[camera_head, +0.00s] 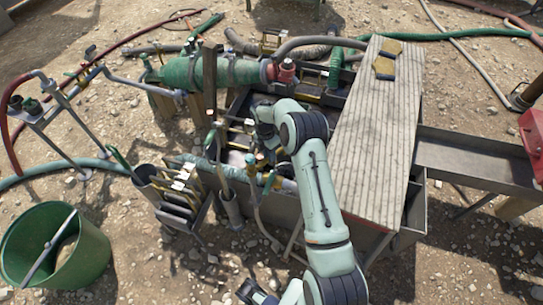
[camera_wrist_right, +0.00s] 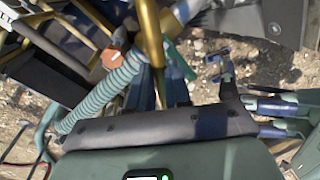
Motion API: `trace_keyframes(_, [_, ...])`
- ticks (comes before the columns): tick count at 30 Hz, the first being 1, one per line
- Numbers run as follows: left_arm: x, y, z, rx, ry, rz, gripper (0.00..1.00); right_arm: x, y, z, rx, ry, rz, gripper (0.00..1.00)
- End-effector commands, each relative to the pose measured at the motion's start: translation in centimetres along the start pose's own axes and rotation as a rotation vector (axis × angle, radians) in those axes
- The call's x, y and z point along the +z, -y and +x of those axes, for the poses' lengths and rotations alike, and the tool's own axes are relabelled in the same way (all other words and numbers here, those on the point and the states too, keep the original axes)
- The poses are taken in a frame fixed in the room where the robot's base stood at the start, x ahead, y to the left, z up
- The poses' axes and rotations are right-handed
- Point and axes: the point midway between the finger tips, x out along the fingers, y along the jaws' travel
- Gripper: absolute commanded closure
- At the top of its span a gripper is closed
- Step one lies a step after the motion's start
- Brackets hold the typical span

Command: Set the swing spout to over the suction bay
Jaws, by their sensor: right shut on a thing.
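The grey metal tank (camera_head: 283,208) stands in the middle of the head view. Partitions and yellow bars cross its open left part; boards hide the right part. I cannot tell which compartment is the suction bay. My right gripper (camera_head: 262,152) reaches down over the open part, partly hidden by its wrist. In the right wrist view its blue fingers (camera_wrist_right: 163,88) are shut on a brass-coloured bar (camera_wrist_right: 150,35). I cannot tell whether this bar belongs to the swing spout. My left gripper (camera_head: 256,292) is at the bottom edge, apart from the tank; its jaws are unclear.
A green pump body (camera_head: 215,73) lies behind left. A green bucket (camera_head: 88,258) stands front left. A metal trough (camera_head: 475,162) extends right. Hoses cross the stony ground.

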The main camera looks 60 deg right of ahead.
Motion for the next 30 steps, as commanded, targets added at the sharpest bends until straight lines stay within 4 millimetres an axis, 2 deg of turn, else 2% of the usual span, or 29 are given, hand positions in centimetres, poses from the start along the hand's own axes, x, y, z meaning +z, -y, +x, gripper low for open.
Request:
trace_keyframes(9, [0.03,0.00,-0.05,0.000,0.001,0.000,0.57,-0.11,-0.62,-0.09,-0.001,0.010,-0.067,1.00])
trace_keyframes(20, [0.04,-0.01,-0.05,0.000,0.001,0.000,0.57,-0.13,-0.64,-0.08,-0.001,0.010,-0.070,1.00])
trace_keyframes(21, [0.03,-0.01,-0.05,0.000,0.001,0.000,0.57,-0.14,-0.64,-0.08,-0.001,0.010,-0.069,0.78])
trace_keyframes(23, [0.03,-0.01,-0.05,0.000,0.001,0.000,0.57,-0.14,-0.63,-0.07,-0.001,0.010,-0.069,0.59])
trace_keyframes(24, [0.03,-0.01,-0.05,0.000,0.001,0.000,0.57,-0.13,-0.63,-0.07,-0.001,0.010,-0.069,0.56])
trace_keyframes(30, [0.03,-0.02,-0.05,0.000,0.001,0.000,0.57,-0.10,-0.62,-0.08,-0.001,0.010,-0.068,0.56])
